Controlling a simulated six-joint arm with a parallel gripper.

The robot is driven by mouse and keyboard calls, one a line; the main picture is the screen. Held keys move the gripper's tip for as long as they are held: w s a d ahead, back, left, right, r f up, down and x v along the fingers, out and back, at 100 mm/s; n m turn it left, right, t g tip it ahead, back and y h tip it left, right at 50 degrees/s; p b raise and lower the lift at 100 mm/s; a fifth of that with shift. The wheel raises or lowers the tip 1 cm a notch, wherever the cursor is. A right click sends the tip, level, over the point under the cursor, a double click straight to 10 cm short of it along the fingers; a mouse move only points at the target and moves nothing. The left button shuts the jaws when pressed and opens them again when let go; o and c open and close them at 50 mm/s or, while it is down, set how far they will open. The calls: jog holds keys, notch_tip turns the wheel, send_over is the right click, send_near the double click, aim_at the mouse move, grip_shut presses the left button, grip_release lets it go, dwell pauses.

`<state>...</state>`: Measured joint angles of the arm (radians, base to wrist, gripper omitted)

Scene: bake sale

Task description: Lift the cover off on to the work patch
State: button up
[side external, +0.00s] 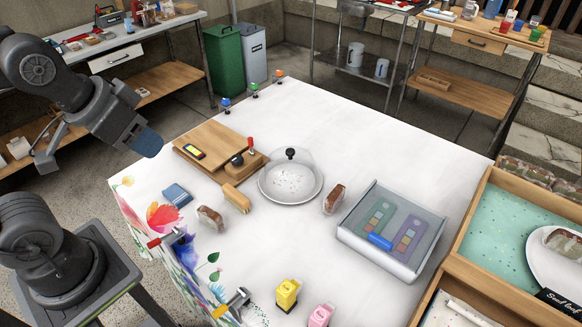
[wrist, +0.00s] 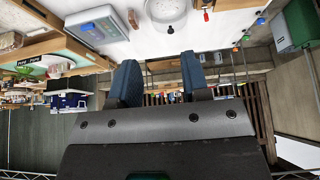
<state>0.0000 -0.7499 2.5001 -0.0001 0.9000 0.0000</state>
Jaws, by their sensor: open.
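A clear domed cover (side external: 291,172) with a black knob sits on a round, pale dish (side external: 287,202) in the middle of the white table. Small dark specks show through the cover. Part of the cover also shows at the top edge of the wrist view (wrist: 166,10), with its black knob visible. My gripper (side external: 97,150) is open and empty at the left of the side view, high and well apart from the cover. Its two blue-padded fingers show spread in the wrist view (wrist: 158,78). I cannot pick out a marked work patch on the table.
A wooden board (side external: 215,140) and a brush (side external: 236,198) are left of the cover. Wrapped loaves (side external: 333,199) (side external: 211,218) stand on either side. A clear-lidded box (side external: 384,262) is to the right. The white table (side external: 270,250) is clear in front of the cover.

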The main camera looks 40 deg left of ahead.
dwell(0.3)
jog(key=o, duration=0.3)
jog(key=w+r+m+g, duration=0.25)
jog(key=w+m, duration=0.35)
jog(key=w, duration=0.6)
jog(key=m+g, duration=0.3)
jog(key=m, duration=1.2)
send_over(290, 150)
notch_tip(290, 150, down, 16)
jog(key=shift+s+f, duration=0.2)
notch_tip(290, 150, down, 14)
jog(key=shift+w+d+r, duration=0.1)
jog(key=shift+w+r, duration=0.05)
